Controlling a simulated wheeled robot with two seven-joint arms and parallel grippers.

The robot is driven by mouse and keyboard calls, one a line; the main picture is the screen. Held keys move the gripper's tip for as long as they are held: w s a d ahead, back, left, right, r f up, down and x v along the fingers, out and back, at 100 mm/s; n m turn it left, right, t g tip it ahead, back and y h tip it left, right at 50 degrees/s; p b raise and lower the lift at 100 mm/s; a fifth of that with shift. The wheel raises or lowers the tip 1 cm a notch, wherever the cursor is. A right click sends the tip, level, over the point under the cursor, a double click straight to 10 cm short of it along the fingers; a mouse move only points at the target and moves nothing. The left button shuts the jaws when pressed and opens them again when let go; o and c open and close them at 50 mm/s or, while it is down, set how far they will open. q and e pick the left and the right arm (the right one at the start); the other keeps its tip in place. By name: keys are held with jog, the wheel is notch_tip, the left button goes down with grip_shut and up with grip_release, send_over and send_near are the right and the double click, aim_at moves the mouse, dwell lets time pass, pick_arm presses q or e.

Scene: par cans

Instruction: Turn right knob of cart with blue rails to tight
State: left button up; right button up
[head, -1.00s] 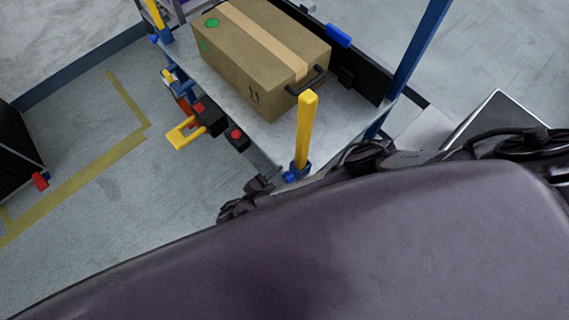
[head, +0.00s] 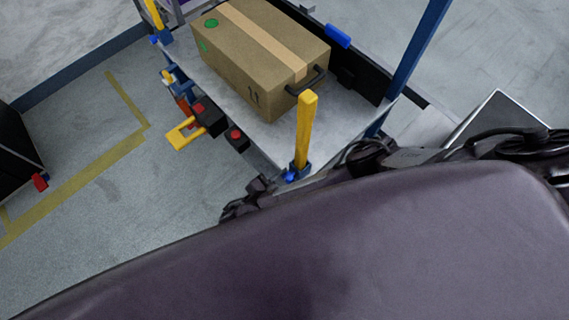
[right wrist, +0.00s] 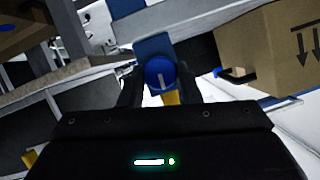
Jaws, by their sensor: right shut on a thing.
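The cart (head: 262,145) with blue rails stands at the top middle of the head view. A short yellow post (head: 305,130) rises at its near corner, with a blue fitting at its foot. The right wrist view shows a round blue knob (right wrist: 158,72) with a pale, nearly upright mark on its face. My right gripper (right wrist: 160,90) has one dark finger on each side of the knob and is shut on it. In the head view this gripper (head: 250,195) is a dark shape by the near corner, and my own arm hides much around it. My left gripper is not in view.
A cardboard box (head: 255,60) with a dark handle lies on the cart deck. A tall blue post (head: 415,55) stands at its right. Red and black parts and a yellow piece (head: 185,133) stick out on the left.

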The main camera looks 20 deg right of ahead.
jog(key=shift+s+f+m+t+p, duration=0.15)
jog(key=shift+m+t+p, duration=0.5)
jog(key=shift+m+t, duration=1.2)
jog(key=shift+m+g, duration=0.35)
jog(key=shift+m, duration=0.2)
jog(key=o, duration=1)
